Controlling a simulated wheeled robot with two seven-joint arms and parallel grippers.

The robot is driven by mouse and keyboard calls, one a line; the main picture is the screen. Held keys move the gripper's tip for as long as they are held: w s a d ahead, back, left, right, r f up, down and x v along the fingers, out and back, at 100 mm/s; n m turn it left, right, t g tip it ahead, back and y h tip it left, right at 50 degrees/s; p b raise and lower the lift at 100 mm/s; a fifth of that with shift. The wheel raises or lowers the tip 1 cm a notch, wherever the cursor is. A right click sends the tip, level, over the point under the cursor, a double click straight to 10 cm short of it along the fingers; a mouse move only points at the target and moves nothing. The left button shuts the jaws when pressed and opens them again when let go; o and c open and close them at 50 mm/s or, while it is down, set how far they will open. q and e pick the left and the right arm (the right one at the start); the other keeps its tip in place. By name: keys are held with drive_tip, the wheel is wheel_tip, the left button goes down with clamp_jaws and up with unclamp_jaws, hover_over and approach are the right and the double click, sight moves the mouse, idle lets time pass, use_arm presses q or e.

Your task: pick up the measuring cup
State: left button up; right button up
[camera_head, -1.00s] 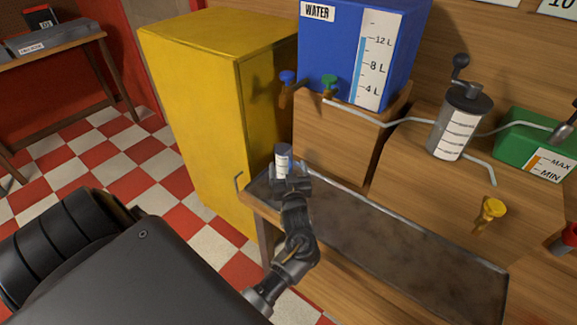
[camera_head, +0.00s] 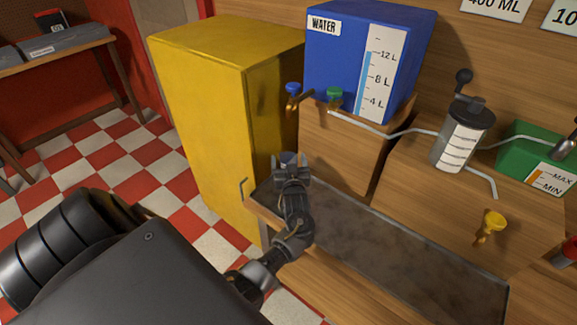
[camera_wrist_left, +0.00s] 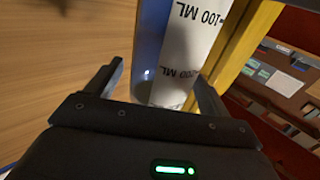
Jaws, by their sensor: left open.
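The measuring cup (camera_wrist_left: 178,55) is a dark grey-blue cylinder with a white scale strip reading 100 ML and 200 ML upside down in the left wrist view. In the head view the cup (camera_head: 288,158) shows only as a small top behind my left gripper (camera_head: 291,170), at the left end of the metal tray. My left gripper (camera_wrist_left: 158,92) is open, with one finger on each side of the cup. I cannot tell whether the fingers touch it. My right gripper is not in view.
The long metal tray (camera_head: 400,245) runs along the bench front. A yellow cabinet (camera_head: 205,110) stands left of it. Behind are the blue water tank (camera_head: 338,55), a blue tap (camera_head: 292,88), a green tap (camera_head: 334,93), a grey cylinder with a crank (camera_head: 462,140), a green container (camera_head: 535,150) and a yellow tap (camera_head: 492,224).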

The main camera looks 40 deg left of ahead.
use_arm(q)
drive_tip(key=shift+c, duration=0.8)
drive_tip(key=c, duration=1.1)
drive_tip(key=shift+c, duration=0.2)
drive_tip(key=shift+r, duration=0.1)
drive_tip(key=shift+r+b, duration=0.3)
drive_tip(key=shift+r, duration=0.25)
drive_tip(key=s+d+r+p, duration=0.3)
drive_tip(key=s+r+p, duration=0.1)
drive_tip(key=s+r, duration=0.9)
wheel_tip(320, 180, up, 4)
drive_tip(key=shift+s+f, duration=0.1)
drive_tip(key=shift+s, duration=0.25)
